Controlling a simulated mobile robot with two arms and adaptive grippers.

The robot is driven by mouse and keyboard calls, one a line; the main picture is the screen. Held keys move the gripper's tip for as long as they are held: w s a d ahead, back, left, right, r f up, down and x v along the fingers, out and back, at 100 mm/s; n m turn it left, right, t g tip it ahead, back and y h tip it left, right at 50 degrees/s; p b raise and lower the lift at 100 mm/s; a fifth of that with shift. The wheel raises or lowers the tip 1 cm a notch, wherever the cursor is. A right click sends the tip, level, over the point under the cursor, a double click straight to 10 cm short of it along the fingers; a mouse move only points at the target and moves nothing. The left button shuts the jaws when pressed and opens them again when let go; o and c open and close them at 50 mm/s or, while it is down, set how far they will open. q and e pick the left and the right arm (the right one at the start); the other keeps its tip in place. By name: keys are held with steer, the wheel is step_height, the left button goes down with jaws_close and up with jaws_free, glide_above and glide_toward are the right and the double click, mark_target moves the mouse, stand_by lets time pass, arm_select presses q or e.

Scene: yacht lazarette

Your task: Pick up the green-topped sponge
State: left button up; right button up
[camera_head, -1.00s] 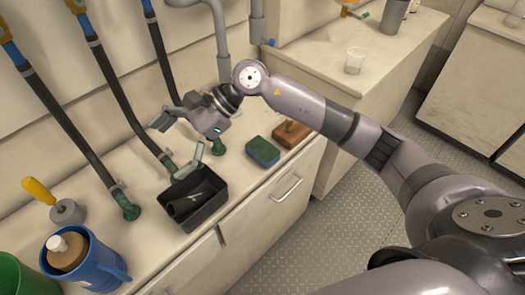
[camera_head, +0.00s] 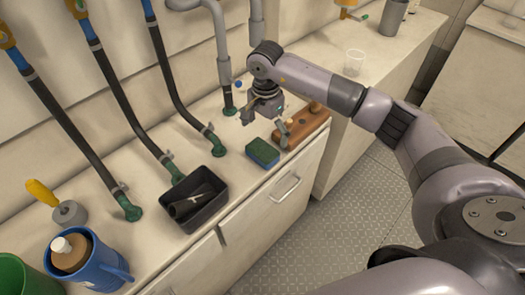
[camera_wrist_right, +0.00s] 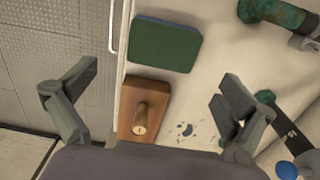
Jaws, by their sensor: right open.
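The green-topped sponge (camera_head: 262,152) lies flat on the counter, green side up with a blue lower part, near the counter's front edge. It also shows in the right wrist view (camera_wrist_right: 166,44), ahead of the fingers and apart from them. My right gripper (camera_head: 266,122) is open and empty above the counter, over and behind the sponge. Its two fingers frame the wooden block in the right wrist view (camera_wrist_right: 155,108). My left gripper is not in view.
A brown wooden block with a peg (camera_head: 302,127) sits just right of the sponge. A black bin (camera_head: 195,213) with a dark item stands to the left. Hoses with green fittings (camera_head: 217,146) run behind. A clear cup (camera_head: 354,62) stands farther right.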

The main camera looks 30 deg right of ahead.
mark_target(262, 150)
step_height(262, 150, down, 3)
steer(key=shift+r, duration=0.15)
steer(key=f, duration=0.2)
steer(key=a+f+p, duration=0.1)
steer(key=f, duration=0.1)
steer(key=shift+f, duration=0.6)
steer(key=shift+c, duration=0.6)
steer(key=c, duration=0.6)
